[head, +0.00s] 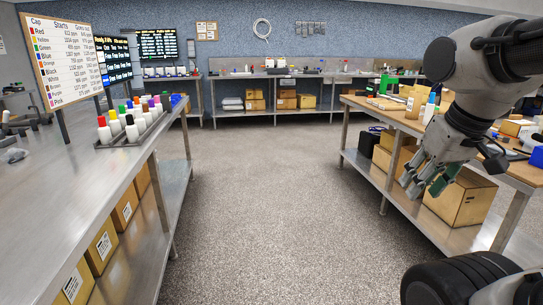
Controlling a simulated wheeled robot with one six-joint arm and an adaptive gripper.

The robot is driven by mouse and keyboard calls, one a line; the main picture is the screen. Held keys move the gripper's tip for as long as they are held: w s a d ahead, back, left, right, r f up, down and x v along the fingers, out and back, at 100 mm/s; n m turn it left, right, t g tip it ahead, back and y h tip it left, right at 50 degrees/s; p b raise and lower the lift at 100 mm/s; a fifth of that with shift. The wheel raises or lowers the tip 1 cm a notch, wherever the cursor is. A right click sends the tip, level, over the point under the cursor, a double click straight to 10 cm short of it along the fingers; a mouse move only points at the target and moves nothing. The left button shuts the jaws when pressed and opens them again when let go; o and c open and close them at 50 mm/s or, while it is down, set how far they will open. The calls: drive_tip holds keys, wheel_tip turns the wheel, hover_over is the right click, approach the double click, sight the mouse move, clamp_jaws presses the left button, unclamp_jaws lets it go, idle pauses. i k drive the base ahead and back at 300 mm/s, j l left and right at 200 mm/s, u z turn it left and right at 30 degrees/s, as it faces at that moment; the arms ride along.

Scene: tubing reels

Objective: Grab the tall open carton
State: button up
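A tall tan carton (413,103) stands upright on the wooden-topped table (500,168) at the right. It is small in the picture, and I cannot tell whether its top is open. My gripper (423,186) hangs in front of this table's near-left edge, below and nearer than the carton, and apart from it. Its fingers point down and are spread, with nothing seen between them. A larger closed-looking carton (465,204) sits on the lower shelf behind my gripper, partly hidden by it.
My arm covers part of the right table. A metal bench (60,190) with capped bottles is at left. The floor (270,200) between is clear.

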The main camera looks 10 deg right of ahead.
sight(415, 101)
drive_tip(key=i+z, duration=0.15)
drive_tip(key=i, duration=0.4)
drive_tip(key=i+z, duration=0.2)
drive_tip(key=i, duration=0.4)
drive_tip(key=i+j+z, duration=0.15)
drive_tip(key=i, duration=0.4)
drive_tip(key=i+j+z, duration=0.15)
drive_tip(key=i, duration=0.45)
drive_tip(key=i+z, duration=0.2)
drive_tip(key=i, duration=0.25)
drive_tip(key=i+z, duration=0.25)
drive_tip(key=i, duration=0.25)
drive_tip(key=i+j+z, duration=0.2)
drive_tip(key=i, duration=0.25)
drive_tip(key=i+j+z, duration=0.25)
drive_tip(key=i, duration=0.25)
drive_tip(key=i+j+z, duration=0.85)
drive_tip(key=i+l, duration=0.05)
drive_tip(key=i, duration=0.05)
